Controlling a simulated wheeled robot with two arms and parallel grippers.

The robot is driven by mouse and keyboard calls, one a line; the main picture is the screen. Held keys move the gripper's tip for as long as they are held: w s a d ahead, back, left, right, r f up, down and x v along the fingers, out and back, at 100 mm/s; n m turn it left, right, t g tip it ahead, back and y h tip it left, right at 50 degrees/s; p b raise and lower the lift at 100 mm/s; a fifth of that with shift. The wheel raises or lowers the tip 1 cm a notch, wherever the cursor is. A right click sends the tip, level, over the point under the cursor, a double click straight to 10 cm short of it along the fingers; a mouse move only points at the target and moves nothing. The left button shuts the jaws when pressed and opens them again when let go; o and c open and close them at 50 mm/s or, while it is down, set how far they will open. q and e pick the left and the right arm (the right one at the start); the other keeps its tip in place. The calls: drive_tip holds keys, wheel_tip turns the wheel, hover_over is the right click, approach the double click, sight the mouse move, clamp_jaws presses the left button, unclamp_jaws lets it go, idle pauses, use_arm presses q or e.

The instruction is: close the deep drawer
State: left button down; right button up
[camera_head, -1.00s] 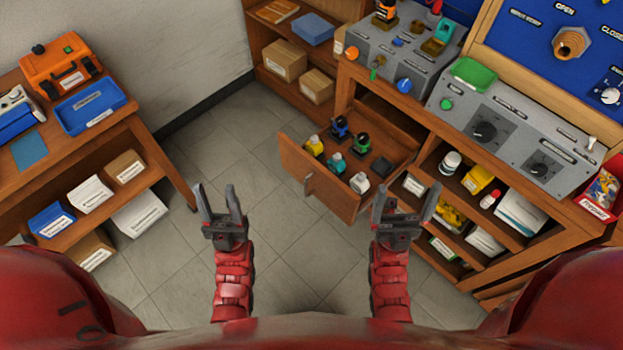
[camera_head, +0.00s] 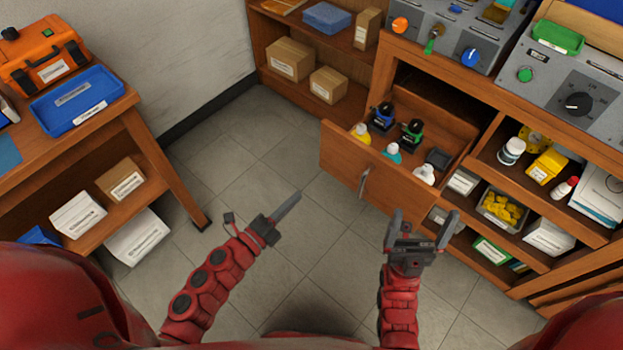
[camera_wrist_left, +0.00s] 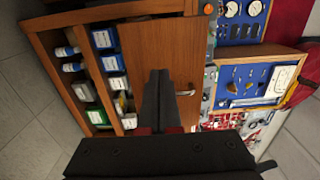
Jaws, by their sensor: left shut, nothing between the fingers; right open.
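The deep drawer (camera_head: 350,169) stands pulled out from the wooden bench in the head view. Its front panel carries a metal handle (camera_head: 364,182), and several small bottles with colored caps stand inside. My left gripper (camera_head: 289,204) is shut and empty, to the lower left of the drawer front and apart from it. Its closed fingers also show in the left wrist view (camera_wrist_left: 157,95), in front of a wooden panel with a handle (camera_wrist_left: 185,93); I cannot tell whether this is the drawer. My right gripper (camera_head: 422,228) is open and empty, below the drawer's right end in the picture.
Open shelves (camera_head: 545,225) with boxes and bottles adjoin the drawer on the right. A grey control panel (camera_head: 575,90) stands on the bench top. A wooden side table (camera_head: 140,142) with a blue tray (camera_head: 75,100) is at left. The tiled floor between is clear.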

sight(337, 160)
use_arm(q)
drive_tip(key=x, duration=0.6)
drive_tip(key=p+x, duration=0.1)
drive_tip(key=x, duration=0.6)
drive_tip(key=shift+d+r+p, duration=0.2)
drive_tip(key=shift+r+p, duration=0.05)
drive_tip(key=shift+p, duration=0.05)
drive_tip(key=shift+w+d+f, duration=0.1)
drive_tip(key=shift+w+d, duration=0.15)
